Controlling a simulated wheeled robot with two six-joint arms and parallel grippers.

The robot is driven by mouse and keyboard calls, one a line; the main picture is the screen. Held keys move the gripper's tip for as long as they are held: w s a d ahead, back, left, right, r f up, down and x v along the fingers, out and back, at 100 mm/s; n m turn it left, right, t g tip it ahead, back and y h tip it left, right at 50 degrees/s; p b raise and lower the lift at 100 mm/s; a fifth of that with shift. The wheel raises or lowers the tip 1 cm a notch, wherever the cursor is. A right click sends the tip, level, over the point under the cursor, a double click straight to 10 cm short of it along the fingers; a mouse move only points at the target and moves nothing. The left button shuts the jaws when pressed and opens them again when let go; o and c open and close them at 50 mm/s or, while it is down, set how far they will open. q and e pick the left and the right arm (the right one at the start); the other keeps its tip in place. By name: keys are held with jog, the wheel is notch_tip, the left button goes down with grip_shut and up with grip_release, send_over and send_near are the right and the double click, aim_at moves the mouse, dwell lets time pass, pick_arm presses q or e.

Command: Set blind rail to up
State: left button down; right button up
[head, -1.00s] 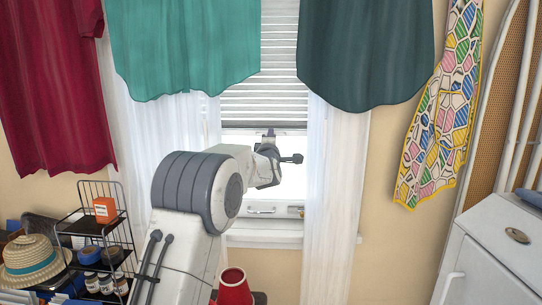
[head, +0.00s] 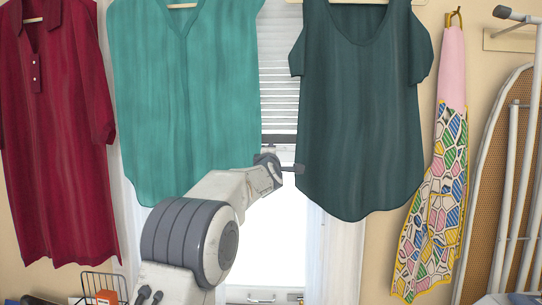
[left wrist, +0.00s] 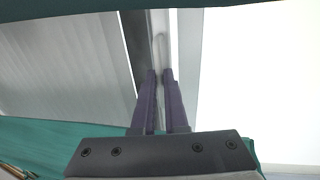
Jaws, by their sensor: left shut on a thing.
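The window blind (head: 280,100) hangs between two shirts, its slats partly covered by them. The blind rail (head: 279,139) is the bar along its bottom, high in the window, with bright open window below. My left gripper (head: 271,158) is at the rail, just under it. In the left wrist view my left gripper (left wrist: 160,78) has its dark fingers shut on the pale rail (left wrist: 160,35), which lies beside a dark strip and the slats. The rail's ends are hidden behind the shirts. My right gripper is not in view.
A teal shirt (head: 185,90) hangs left of the rail and a dark green shirt (head: 360,110) hangs right, both close to my left gripper. A red shirt (head: 60,140), a patterned apron (head: 435,190) and an ironing board (head: 500,180) are further out. The window below is clear.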

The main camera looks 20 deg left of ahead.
pick_arm(q)
jog(key=shift+r, duration=0.7)
jog(key=c, duration=1)
grip_release()
jog(key=shift+f, duration=0.1)
jog(key=shift+f, duration=0.1)
jog(key=b+v, duration=0.4)
jog(key=v, duration=0.6)
jog(key=shift+s+d, duration=0.1)
jog(key=shift+s, duration=0.15)
